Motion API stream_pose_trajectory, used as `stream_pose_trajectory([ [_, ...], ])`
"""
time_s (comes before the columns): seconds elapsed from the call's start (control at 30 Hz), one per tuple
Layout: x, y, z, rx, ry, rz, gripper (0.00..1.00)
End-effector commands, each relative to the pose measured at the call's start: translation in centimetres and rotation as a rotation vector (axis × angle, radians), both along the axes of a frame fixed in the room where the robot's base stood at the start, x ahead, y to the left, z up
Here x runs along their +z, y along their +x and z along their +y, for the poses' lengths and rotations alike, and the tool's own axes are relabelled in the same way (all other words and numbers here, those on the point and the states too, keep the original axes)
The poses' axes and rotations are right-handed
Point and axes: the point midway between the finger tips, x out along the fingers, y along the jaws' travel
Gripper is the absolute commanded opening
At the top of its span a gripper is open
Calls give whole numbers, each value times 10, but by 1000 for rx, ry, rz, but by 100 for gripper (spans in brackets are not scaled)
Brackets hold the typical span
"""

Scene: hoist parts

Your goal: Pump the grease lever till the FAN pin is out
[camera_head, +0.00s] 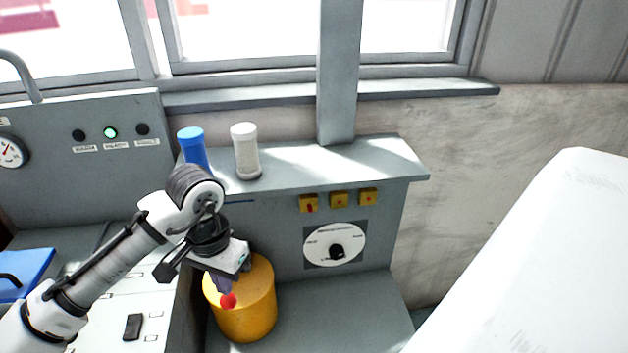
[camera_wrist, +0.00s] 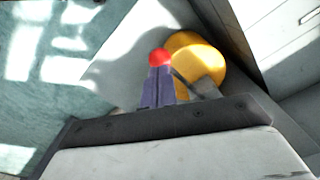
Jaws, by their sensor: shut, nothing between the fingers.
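A yellow drum-shaped pot (camera_head: 257,308) stands on the grey ledge below the shelf; it also shows in the wrist view (camera_wrist: 210,58). A red ball knob (camera_head: 228,301), seemingly the grease lever's end, is at the pot's front left. In the wrist view the red knob (camera_wrist: 159,57) is just beyond my fingertips; I cannot tell whether they touch it. The lever's rod is mostly hidden. My gripper (camera_head: 223,287) is shut and empty, pointing down at the knob. Three small yellow blocks (camera_head: 339,199) sit on the panel; their labels are unreadable, so the FAN pin cannot be picked out.
A blue-capped canister (camera_head: 192,146) and a white canister (camera_head: 245,152) stand on the shelf above the pot. A round white dial (camera_head: 335,244) is right of the pot. A console with a lit green lamp (camera_head: 110,132) is at left. The ledge right of the pot is clear.

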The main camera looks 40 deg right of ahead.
Motion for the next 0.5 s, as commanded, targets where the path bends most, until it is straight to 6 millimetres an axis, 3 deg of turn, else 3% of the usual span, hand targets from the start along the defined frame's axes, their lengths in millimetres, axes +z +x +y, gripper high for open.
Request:
stream_pose_trajectory([
  [0.5, -7, 0, 0, 0, 0, 1, 0],
])
